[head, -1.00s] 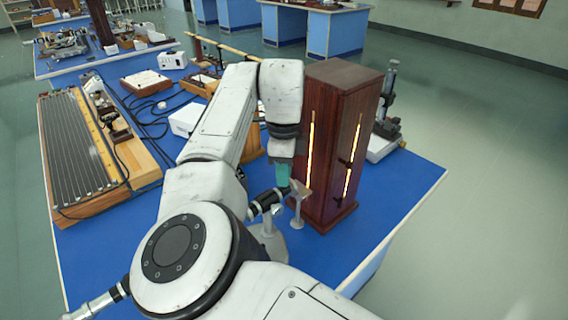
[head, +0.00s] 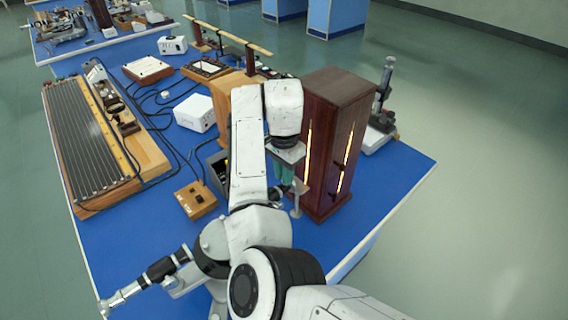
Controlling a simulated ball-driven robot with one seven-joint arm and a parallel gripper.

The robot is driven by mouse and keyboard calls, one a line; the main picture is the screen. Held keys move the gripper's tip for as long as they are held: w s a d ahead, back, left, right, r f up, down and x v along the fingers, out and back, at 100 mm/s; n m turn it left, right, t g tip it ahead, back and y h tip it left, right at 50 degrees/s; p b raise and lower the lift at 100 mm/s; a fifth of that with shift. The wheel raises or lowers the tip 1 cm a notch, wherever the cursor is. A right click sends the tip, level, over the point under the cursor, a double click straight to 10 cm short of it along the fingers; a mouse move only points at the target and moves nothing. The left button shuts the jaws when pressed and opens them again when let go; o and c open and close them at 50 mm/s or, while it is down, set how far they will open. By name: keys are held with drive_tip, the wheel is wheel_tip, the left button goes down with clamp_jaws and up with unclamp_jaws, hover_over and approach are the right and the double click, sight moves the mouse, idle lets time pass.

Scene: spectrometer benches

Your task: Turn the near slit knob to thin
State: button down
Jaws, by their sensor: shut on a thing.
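A tall dark wooden lamp box (head: 348,110) with glowing upright slits stands on the blue bench. My gripper (head: 287,186) points down close to the box's left side, its teal part just showing below my wrist. It is shut at the slit end of the spectrometer; the near slit knob is hidden by the jaws and my arm. The spectrometer's black and silver telescope (head: 158,271) sticks out at the lower left. My arm covers most of its middle. A small grey stand (head: 296,205) shows beside the gripper. How far the knob is turned cannot be seen.
A small wooden switch box (head: 196,199) and a white box (head: 195,112) stand left of my arm. A long grooved board (head: 85,150) lies at the far left. A microscope-like instrument (head: 382,110) stands behind the lamp box. The bench's right front corner is bare.

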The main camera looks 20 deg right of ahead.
drive_tip(key=n+p, duration=0.2)
drive_tip(key=n, duration=0.1)
drive_tip(key=shift+r+n, duration=0.1)
drive_tip(key=shift+n, duration=0.2)
drive_tip(key=shift+n+p, duration=0.4)
drive_tip(key=shift+n, duration=1.6)
drive_tip(key=c, duration=1.1)
unclamp_jaws()
drive_tip(key=shift+o, duration=0.2)
wheel_tip(320, 180, up, 11)
drive_tip(key=shift+f, duration=0.2)
